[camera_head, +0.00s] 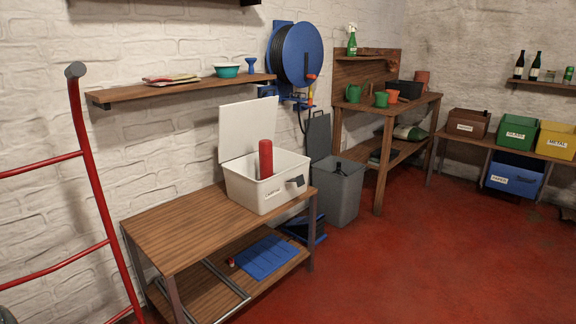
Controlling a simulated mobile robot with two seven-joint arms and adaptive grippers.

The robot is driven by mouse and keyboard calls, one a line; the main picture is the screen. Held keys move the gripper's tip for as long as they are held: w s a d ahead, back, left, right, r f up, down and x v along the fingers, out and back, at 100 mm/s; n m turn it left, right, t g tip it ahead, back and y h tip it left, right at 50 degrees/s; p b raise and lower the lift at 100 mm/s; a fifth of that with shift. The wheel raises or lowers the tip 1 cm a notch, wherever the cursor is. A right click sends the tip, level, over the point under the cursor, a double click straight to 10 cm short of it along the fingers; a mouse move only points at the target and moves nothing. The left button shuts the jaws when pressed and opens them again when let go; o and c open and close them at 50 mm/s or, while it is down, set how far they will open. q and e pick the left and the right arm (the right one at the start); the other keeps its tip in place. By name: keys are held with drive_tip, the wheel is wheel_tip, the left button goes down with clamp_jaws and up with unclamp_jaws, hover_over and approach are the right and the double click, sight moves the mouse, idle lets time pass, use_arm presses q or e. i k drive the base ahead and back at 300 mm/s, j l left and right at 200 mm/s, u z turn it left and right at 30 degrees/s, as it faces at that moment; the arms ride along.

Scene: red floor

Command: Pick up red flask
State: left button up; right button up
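A red flask (265,159) stands upright in an open white box (256,194) with a label on its front. Its lower part is hidden by the box wall. The box sits at the right end of a low wooden table (172,229), with its white lid (247,127) raised at the back. Neither of my grippers shows in the head view.
A grey bin (338,192) stands close to the table's right end. A red hand truck (92,200) stands at the left. A wall shelf (180,90) hangs above the table. The red floor (400,262) at the right is clear.

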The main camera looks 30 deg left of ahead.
sight(265, 161)
drive_tip(key=i+l+u, duration=0.1)
drive_tip(key=i+u, duration=0.25)
drive_tip(key=i+l+u, duration=0.2)
drive_tip(key=u, duration=0.2)
drive_tip(key=i+l+u, duration=0.35)
